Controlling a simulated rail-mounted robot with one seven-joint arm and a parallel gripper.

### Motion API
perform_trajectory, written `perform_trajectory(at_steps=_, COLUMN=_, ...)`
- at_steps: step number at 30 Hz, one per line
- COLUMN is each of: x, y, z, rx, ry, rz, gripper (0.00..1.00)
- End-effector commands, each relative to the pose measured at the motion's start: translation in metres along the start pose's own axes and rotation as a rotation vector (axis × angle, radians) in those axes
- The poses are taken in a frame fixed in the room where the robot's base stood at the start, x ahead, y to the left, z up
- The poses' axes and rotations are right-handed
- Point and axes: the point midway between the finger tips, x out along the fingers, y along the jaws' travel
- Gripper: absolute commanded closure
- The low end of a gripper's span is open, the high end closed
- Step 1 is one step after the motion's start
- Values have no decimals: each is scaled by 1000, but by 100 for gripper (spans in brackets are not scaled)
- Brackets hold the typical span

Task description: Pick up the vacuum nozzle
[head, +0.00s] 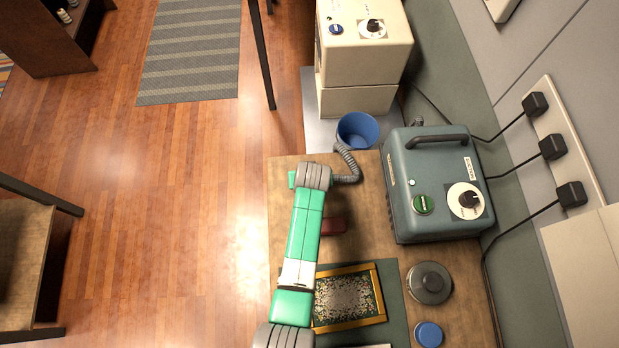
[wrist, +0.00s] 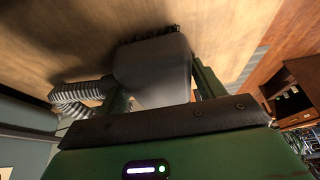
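The vacuum nozzle (wrist: 155,72) is a grey block with dark bristles on its far edge, close to the wooden tabletop in the wrist view. A ribbed grey hose (wrist: 80,95) runs from its left side; the hose also shows in the head view (head: 347,165). My gripper (wrist: 158,80) has one green finger on each side of the nozzle. The right finger lies close along the nozzle's edge, and the left overlaps its other edge. I cannot tell whether they press on it. In the head view my arm hides the nozzle and most of the gripper.
A grey-green machine (head: 407,170) with a handle and knob stands right of my arm. A blue bin (head: 357,129) is beyond the table edge. A framed picture (head: 348,298), a dark red object (head: 333,225) and a round metal container (head: 429,282) are nearby.

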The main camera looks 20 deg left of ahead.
Motion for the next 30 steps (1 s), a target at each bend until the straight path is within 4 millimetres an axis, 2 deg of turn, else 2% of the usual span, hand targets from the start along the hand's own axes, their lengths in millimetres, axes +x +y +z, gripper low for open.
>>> perform_trajectory(at_steps=1, x=0, y=0, z=0, rx=0, ry=0, rz=0, gripper=42)
perform_trajectory(at_steps=5, x=0, y=0, z=0, rx=0, ry=0, rz=0, gripper=66)
perform_trajectory(at_steps=11, x=-1, y=0, z=0, rx=0, ry=1, rz=0, gripper=66)
perform_trajectory(at_steps=13, x=-7, y=0, z=-3, rx=0, ry=3, rz=0, gripper=66)
perform_trajectory(at_steps=21, x=-65, y=0, z=-28, rx=1, ry=4, rz=1, gripper=66)
perform_trajectory(at_steps=24, x=-80, y=0, z=-34, rx=1, ry=3, rz=1, gripper=66)
perform_trajectory(at_steps=30, x=-93, y=0, z=-39, rx=1, ry=1, rz=0, gripper=66)
